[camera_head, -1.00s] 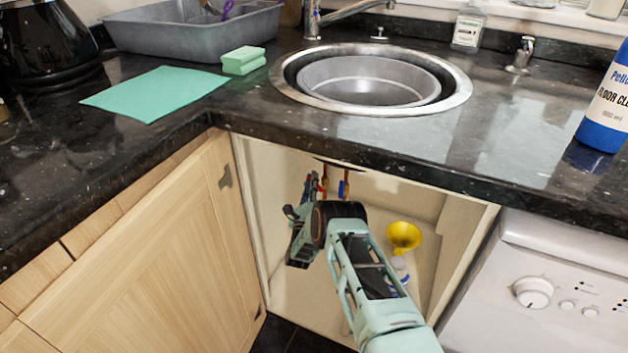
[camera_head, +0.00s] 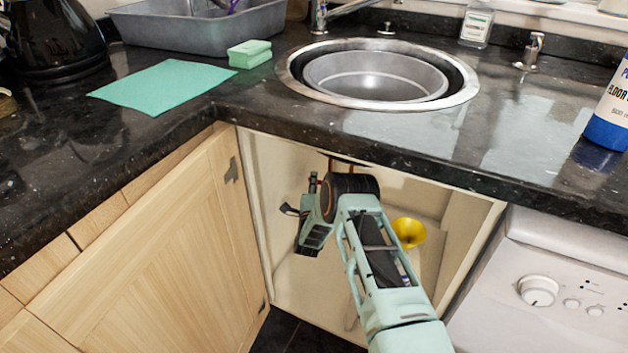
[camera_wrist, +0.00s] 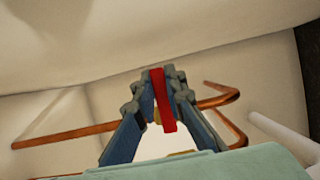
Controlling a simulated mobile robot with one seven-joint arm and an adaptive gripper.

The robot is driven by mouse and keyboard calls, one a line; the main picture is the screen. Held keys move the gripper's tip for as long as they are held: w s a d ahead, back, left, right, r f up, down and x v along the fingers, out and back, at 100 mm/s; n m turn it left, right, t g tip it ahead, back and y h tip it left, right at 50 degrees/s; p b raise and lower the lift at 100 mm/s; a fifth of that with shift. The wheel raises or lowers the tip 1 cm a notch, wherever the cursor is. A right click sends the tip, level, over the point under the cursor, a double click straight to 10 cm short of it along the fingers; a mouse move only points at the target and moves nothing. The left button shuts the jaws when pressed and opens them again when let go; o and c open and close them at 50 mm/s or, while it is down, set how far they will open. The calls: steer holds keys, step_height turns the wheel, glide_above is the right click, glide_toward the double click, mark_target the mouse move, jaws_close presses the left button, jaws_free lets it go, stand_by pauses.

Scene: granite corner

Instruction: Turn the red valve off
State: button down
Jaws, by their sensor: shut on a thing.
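The red valve's handle (camera_wrist: 163,100) shows in the wrist view as a narrow red bar between the fingers of my gripper (camera_wrist: 158,82). The fingers are shut on it from both sides near their tips. A bit of brass fitting shows behind the handle, and copper pipe (camera_wrist: 72,136) runs to both sides. In the head view my gripper (camera_head: 312,188) reaches into the open cupboard under the sink; my own wrist and arm hide the valve there.
A yellow funnel (camera_head: 408,232) stands in the cupboard right of my arm. The wooden cupboard door (camera_head: 150,250) is open at left, and a white appliance (camera_head: 545,275) is at right. The dark worktop (camera_head: 400,140) overhangs the opening. A white pipe (camera_wrist: 285,138) is right of the valve.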

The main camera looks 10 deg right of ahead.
steer(key=shift+f, duration=0.2)
stand_by(0.3)
steer(key=c, duration=2)
jaws_free()
steer(key=shift+o, duration=0.2)
steer(key=shift+r, duration=0.1)
steer(key=shift+s, duration=0.15)
steer(key=s+a, duration=0.2)
steer(key=s, duration=0.9)
steer(key=shift+s+a, duration=0.15)
steer(key=shift+s, duration=0.15)
